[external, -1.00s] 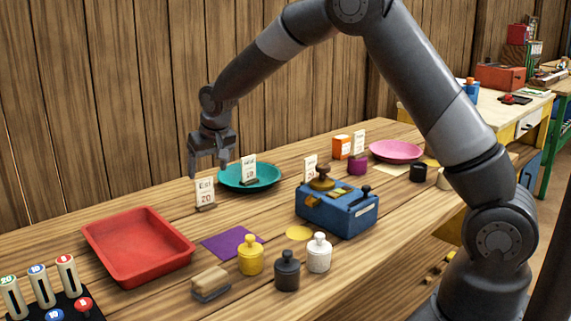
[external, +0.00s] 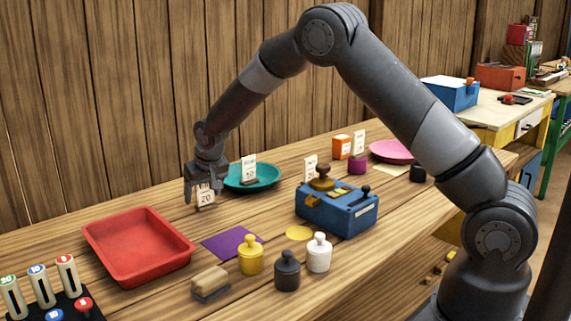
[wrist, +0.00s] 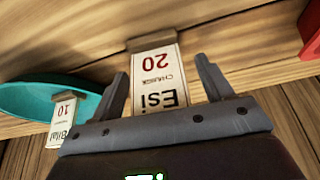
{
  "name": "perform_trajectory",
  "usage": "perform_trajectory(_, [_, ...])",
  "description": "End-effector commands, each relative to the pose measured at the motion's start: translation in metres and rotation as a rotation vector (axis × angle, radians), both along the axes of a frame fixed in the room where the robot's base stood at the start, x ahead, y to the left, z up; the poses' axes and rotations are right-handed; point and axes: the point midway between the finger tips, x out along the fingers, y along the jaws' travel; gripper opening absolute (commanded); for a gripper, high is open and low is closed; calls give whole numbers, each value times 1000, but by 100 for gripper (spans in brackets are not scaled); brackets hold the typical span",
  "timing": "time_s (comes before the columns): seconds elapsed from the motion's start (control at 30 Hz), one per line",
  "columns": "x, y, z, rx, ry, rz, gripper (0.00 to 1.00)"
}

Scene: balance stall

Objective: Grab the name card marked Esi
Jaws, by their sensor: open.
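The name card marked Esi (external: 206,198) stands upright in a small dark base on the wooden table, just right of the red tray. In the wrist view the Esi card (wrist: 155,72) reads "20 CHARGE" upside down. My gripper (external: 204,192) is down at the card, its fingers open. In the wrist view the two fingers of my gripper (wrist: 163,82) stand on either side of the card, with gaps between them and its edges. The lower end of the card's lettering is close to the gripper's palm.
A second card (wrist: 64,118) stands by the teal plate (external: 267,181), close to my gripper. The red tray (external: 138,275) lies to the left. A blue box device (external: 337,212), a purple mat (external: 230,243) and several small weights are nearer the front.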

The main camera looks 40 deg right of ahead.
Motion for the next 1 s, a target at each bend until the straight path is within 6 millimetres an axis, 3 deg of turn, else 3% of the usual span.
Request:
perform_trajectory(0.07, [0,0,0,0,0,0,73])
perform_trajectory(0.67, [0,0,0,0,1,0,24])
perform_trajectory(1.0, [0,0,5,0,0,0,24])
